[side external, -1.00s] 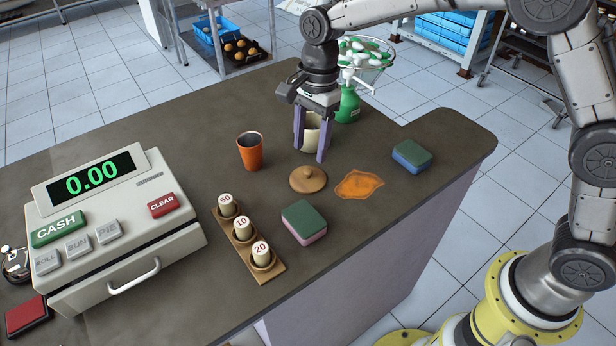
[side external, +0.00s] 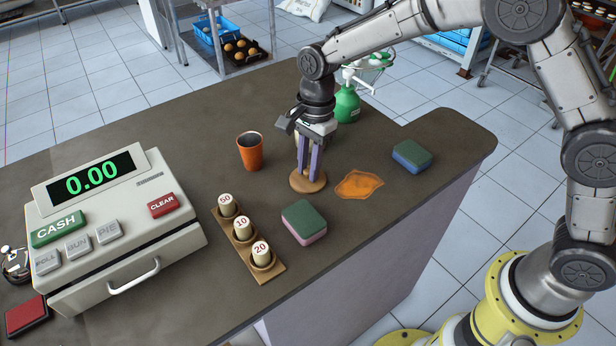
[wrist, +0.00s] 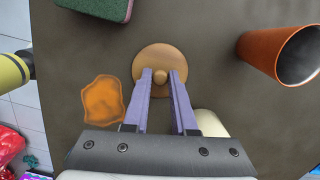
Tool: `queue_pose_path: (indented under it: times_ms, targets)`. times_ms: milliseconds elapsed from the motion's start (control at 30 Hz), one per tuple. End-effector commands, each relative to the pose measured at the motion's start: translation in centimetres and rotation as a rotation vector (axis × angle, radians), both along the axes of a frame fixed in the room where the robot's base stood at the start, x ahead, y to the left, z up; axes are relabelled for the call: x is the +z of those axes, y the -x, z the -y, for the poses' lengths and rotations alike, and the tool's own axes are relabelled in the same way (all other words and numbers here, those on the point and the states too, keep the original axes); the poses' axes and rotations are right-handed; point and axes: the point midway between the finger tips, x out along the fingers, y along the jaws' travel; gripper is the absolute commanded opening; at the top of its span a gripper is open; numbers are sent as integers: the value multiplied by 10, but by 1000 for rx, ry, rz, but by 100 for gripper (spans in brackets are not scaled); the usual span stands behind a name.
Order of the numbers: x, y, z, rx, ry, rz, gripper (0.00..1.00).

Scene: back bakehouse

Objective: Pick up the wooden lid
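The wooden lid (side external: 296,182) is a round brown disc with a small knob, lying on the counter. In the wrist view the lid (wrist: 160,56) sits straight ahead, its knob between my fingertips. The fingers hide part of the lid in the side view. I see no clear gap between the lid and the counter.
An orange cup (side external: 250,154) stands left of my gripper. An orange spill (side external: 358,185) lies right of the lid. A green-and-pink sponge (side external: 304,222) is in front, and a green-and-blue sponge (side external: 411,156) right. A cream object (wrist: 211,123) shows beside my fingers in the wrist view.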

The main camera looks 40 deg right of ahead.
Motion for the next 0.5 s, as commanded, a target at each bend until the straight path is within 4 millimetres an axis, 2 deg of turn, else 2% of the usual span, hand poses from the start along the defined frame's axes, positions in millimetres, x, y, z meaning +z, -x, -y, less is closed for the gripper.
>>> queue_pose_path:
  times_ms: [33,100,133,500]
  targets:
    - [0,0,0,0,0,0,14]
    - [0,0,0,0,0,0,2]
    - [0,0,0,0,0,0,0]
    - [1,0,0,0,0,1,0]
